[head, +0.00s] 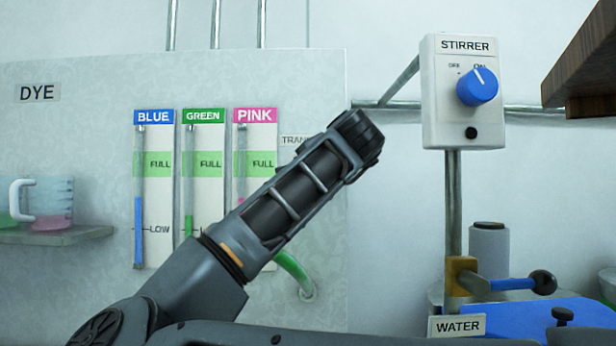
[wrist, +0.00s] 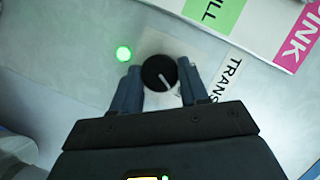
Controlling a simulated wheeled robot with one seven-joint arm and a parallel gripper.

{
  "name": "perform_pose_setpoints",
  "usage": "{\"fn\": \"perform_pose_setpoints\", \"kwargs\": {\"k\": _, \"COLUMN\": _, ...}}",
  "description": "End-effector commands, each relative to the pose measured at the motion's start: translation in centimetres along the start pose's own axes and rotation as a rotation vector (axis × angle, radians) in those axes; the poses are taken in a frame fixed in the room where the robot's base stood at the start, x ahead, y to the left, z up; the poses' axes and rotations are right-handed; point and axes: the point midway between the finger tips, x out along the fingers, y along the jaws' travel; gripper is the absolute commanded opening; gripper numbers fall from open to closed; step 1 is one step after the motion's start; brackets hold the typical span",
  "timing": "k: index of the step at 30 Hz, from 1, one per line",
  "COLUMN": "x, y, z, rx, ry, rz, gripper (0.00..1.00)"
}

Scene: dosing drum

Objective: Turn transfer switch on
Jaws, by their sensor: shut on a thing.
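The transfer switch is a round black knob (wrist: 159,72) with a white pointer line, on a pale square plate in the wrist view. The line points to the lower right in that picture. My gripper (wrist: 158,80) has its two dark fingers on either side of the knob and is shut on it. A label starting "TRANS" (wrist: 226,75) is beside the plate. A round green lamp (wrist: 123,53) glows on the other side. In the head view my arm hides the knob and most of the label (head: 294,140).
In the head view, the dye panel (head: 90,125) has blue, green and pink gauges. A stirrer box (head: 462,115) with a blue knob (head: 477,88) is at the right, above a water valve lever (head: 510,284). A shelf (head: 60,235) holds measuring cups at the left.

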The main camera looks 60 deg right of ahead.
Motion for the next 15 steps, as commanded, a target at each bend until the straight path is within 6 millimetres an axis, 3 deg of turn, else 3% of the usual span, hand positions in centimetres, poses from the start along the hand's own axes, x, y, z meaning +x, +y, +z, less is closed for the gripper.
{"fn": "perform_pose_setpoints", "kwargs": {"k": 13, "x": 0.0, "y": 0.11, "z": 0.0, "rx": 0.012, "ry": 0.0, "rz": -0.002, "gripper": 0.14}}
{"fn": "perform_pose_setpoints", "kwargs": {"k": 14, "x": 0.0, "y": 0.11, "z": 0.0, "rx": 0.012, "ry": 0.0, "rz": -0.002, "gripper": 0.45}}
{"fn": "perform_pose_setpoints", "kwargs": {"k": 15, "x": 0.0, "y": 0.11, "z": 0.0, "rx": 0.012, "ry": 0.0, "rz": -0.002, "gripper": 0.49}}
